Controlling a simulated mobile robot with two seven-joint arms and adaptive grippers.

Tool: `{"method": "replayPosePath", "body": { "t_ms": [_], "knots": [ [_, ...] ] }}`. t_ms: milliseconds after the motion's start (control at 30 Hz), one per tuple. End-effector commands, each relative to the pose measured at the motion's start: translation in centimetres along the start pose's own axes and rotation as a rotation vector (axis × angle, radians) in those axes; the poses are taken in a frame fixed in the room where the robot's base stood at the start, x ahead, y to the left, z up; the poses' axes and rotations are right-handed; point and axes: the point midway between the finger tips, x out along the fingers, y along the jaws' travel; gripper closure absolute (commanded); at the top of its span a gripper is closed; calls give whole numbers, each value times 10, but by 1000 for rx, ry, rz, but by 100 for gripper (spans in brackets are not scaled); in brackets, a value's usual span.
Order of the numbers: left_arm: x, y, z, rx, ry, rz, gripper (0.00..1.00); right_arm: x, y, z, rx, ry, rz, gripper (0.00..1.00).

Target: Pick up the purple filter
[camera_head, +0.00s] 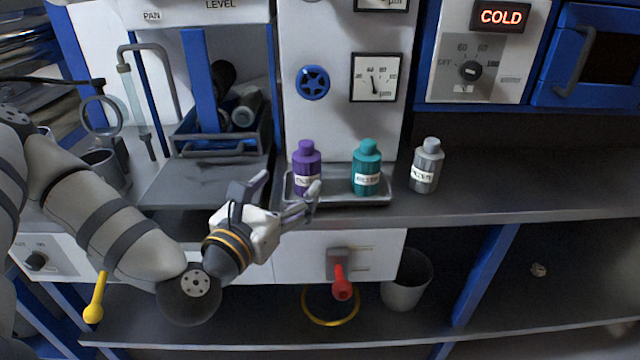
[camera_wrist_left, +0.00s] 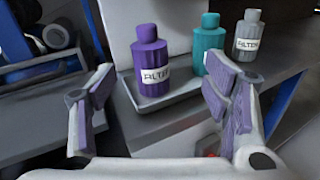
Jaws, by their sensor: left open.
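The purple filter (camera_head: 307,160) is a bottle with a white label, upright at the left end of a small metal tray (camera_head: 345,200) on the counter. In the left wrist view the purple filter (camera_wrist_left: 152,62) stands ahead, between the fingers' directions but beyond their tips. My left gripper (camera_head: 287,190) is open and empty, just in front and left of the purple filter in the head view. It also shows in the left wrist view (camera_wrist_left: 160,90), with its two fingers spread wide. My right gripper is not in view.
A teal bottle (camera_head: 367,167) stands on the same tray, right of the purple one. A grey bottle (camera_head: 427,165) stands on the counter farther right. A dark bin (camera_head: 235,125) with cylinders is at the left. A red handle (camera_head: 342,285) hangs below the counter edge.

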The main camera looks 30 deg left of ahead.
Motion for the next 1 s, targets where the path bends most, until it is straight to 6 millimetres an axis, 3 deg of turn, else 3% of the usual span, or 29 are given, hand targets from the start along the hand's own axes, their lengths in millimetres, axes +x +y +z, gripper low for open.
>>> {"method": "replayPosePath", "body": {
  "t_ms": [67,133,300,433,733,1000],
  "knots": [
    [4,11,9,-68,-35,37,30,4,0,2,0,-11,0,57],
    [13,14,5,-87,-36,47,30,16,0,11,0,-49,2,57],
    [49,14,0,-82,-29,44,30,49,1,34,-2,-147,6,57],
    [67,15,13,-80,-41,41,30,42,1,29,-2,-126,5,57],
    [116,17,15,-78,-43,40,30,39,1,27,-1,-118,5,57],
    [122,18,15,-81,-40,39,30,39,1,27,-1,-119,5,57]
  ]
}}
